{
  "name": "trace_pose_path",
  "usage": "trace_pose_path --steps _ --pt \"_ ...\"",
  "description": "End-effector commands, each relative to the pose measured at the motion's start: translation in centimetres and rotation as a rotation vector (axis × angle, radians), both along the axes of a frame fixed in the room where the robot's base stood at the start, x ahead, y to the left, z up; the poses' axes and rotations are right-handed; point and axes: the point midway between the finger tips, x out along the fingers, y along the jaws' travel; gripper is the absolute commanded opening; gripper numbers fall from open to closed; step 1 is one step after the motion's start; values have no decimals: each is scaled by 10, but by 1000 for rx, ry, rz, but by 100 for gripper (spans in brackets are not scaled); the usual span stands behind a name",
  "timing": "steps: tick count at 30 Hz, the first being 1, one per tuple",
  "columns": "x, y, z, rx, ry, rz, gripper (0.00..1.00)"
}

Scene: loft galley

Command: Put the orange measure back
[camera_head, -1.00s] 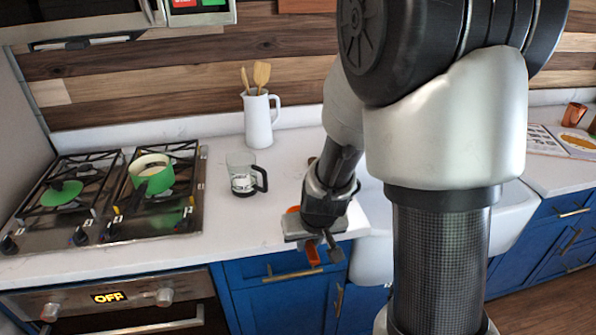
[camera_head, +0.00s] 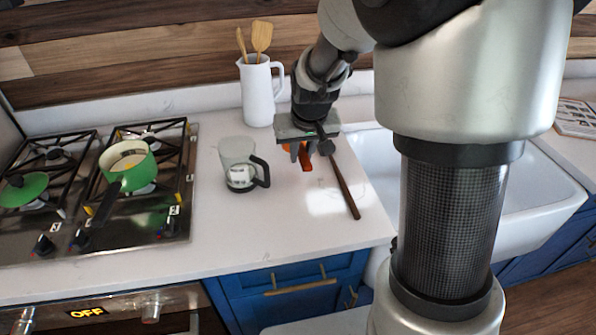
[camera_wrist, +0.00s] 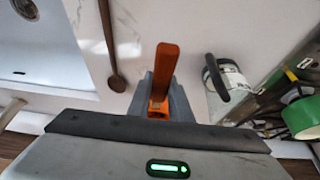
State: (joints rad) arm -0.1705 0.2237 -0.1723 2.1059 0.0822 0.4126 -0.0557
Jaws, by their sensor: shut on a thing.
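My gripper (camera_head: 308,148) is shut on the orange measure (camera_head: 305,164), over the counter between the glass jug and the sink. In the wrist view the measure's orange handle (camera_wrist: 165,72) sticks out from between my fingers (camera_wrist: 160,98). Its bowl is not clearly visible. I cannot tell how high it is above the counter.
A glass jug with a black handle (camera_head: 237,162) stands left of my gripper. A white pitcher (camera_head: 258,92) with wooden utensils is behind. A wooden spoon (camera_head: 345,187) lies to the right, beside the white sink (camera_head: 520,200). A stove with a green saucepan (camera_head: 138,170) is left.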

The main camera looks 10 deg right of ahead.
Motion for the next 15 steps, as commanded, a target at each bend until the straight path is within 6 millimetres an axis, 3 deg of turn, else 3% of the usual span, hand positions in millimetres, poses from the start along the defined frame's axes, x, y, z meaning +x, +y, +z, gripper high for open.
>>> trace_pose_path --steps 3,8,15 --pt "-1 0 -21 -1 2 1 0" --pt "0 0 -33 0 -1 0 0" --pt "-1 0 -64 0 1 0 0"
